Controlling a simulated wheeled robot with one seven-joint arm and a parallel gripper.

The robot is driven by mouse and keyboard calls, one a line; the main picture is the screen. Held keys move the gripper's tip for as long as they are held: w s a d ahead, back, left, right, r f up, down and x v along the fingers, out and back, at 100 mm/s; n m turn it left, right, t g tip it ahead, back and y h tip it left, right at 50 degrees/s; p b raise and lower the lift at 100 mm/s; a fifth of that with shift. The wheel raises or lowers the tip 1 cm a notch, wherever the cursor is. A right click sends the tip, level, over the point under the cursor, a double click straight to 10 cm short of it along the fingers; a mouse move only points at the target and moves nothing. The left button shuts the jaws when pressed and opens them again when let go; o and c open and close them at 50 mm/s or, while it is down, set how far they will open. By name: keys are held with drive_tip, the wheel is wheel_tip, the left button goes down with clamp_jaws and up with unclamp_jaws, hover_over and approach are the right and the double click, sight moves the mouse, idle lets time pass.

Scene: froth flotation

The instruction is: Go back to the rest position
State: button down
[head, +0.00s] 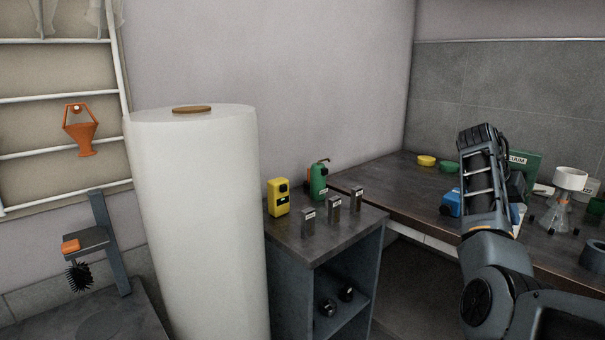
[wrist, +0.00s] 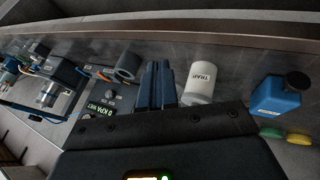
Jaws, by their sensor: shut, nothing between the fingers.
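My gripper (wrist: 158,72) shows in the wrist view with its two dark fingers together and nothing between them. In the head view my arm rises at the right, in front of the long dark bench (head: 388,178). The fingertips cannot be made out clearly there. In the wrist view a white cylinder marked TRAP (wrist: 201,82) is just right of the fingers, and a grey ring (wrist: 127,67) is just left of them. Whether the fingers touch either one cannot be told.
A tall white roll (head: 200,220) stands left of centre. A small cabinet (head: 318,245) carries a yellow device (head: 278,198), a green bottle (head: 318,182) and several small metal blocks. A blue bottle (wrist: 275,97) stands on the bench. A white cup (head: 570,178) is at the right.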

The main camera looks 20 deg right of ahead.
drive_tip(key=s+a+f+n+t+h, duration=0.25)
drive_tip(key=a+f, duration=0.25)
drive_tip(key=f, duration=0.5)
drive_tip(key=s+a+f+n+t+h, duration=0.15)
drive_tip(key=a+f+n, duration=0.3)
drive_tip(key=f, duration=0.65)
drive_tip(key=s+a+f+n+t+y, duration=0.1)
drive_tip(key=s+a+f+n+t, duration=0.2)
drive_tip(key=a, duration=0.5)
drive_tip(key=s+a+f+n+t+y, duration=0.1)
drive_tip(key=s+a+f+t, duration=0.35)
drive_tip(key=a, duration=0.35)
drive_tip(key=s+a+r+n+t+y, duration=0.2)
drive_tip(key=s+a+r+y, duration=0.1)
drive_tip(key=s+a, duration=0.45)
drive_tip(key=s+a+r+n+t+y, duration=0.2)
drive_tip(key=s+a, duration=0.4)
drive_tip(key=a, duration=0.2)
drive_tip(key=s+a+r+t+y, duration=0.1)
drive_tip(key=s+a+r, duration=0.3)
drive_tip(key=r, duration=0.3)
drive_tip(key=s+a+r+t+y, duration=0.1)
drive_tip(key=s+a+r+y, duration=0.1)
drive_tip(key=s+a+r, duration=0.2)
drive_tip(key=s+r, duration=0.3)
drive_tip(key=r, duration=0.1)
drive_tip(key=shift+s+r+t, duration=0.15)
drive_tip(key=shift+r+t, duration=0.05)
drive_tip(key=shift+t, duration=0.15)
